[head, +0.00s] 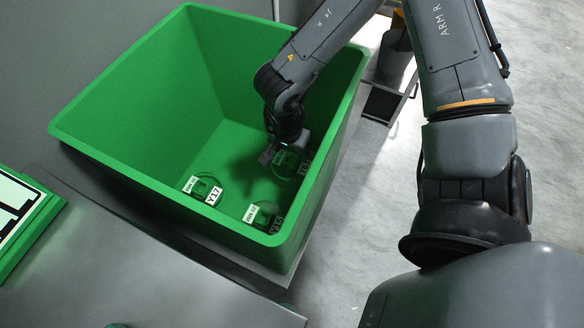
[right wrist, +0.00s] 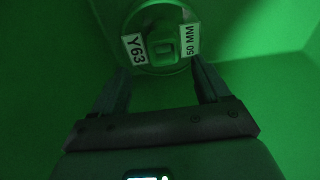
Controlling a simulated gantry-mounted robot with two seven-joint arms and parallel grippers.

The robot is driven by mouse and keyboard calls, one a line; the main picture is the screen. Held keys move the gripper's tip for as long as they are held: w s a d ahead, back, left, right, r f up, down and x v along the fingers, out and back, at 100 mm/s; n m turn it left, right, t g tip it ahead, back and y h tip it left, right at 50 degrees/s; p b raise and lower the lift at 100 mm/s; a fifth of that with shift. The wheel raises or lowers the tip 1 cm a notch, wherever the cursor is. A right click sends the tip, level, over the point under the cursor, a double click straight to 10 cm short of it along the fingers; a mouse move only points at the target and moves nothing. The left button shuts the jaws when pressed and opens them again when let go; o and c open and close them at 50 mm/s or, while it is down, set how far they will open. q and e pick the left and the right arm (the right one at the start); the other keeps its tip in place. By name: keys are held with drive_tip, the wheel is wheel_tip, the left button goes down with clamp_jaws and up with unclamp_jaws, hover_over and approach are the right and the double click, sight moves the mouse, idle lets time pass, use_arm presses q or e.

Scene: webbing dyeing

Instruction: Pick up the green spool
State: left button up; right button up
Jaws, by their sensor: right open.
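Several green spools with white labels lie on the floor of the deep green bin (head: 120,100). One spool (head: 202,188) is at the left, one spool (head: 264,215) is nearer the front, and one spool (head: 291,164) is at the right, partly hidden by my right gripper (head: 268,154). In the right wrist view a green spool (right wrist: 160,50) with labels "Y63" and "50 MM" lies just beyond the fingertips. My right gripper (right wrist: 161,72) is open there, with nothing between its fingers. My left gripper is not in view.
The bin's tall walls surround my right forearm and gripper. A grey metal table (head: 130,270) is in front, with a green-framed panel (head: 20,215) at the left. A dark stand (head: 385,100) is behind the bin's right side. Concrete floor lies to the right.

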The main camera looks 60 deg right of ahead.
sight(292, 162)
drive_tip(key=shift+w+d+f+b, duration=0.15)
drive_tip(key=shift+f+b, duration=0.3)
drive_tip(key=shift+f, duration=0.5)
drive_tip(key=shift+d+f+b, duration=0.15)
drive_tip(key=shift+f+b, duration=0.25)
drive_tip(key=shift+f, duration=0.55)
drive_tip(key=shift+w+d+f+b, duration=0.15)
drive_tip(key=shift+f+b, duration=0.3)
drive_tip(key=shift+f, duration=0.5)
drive_tip(key=shift+s, duration=0.1)
clamp_jaws()
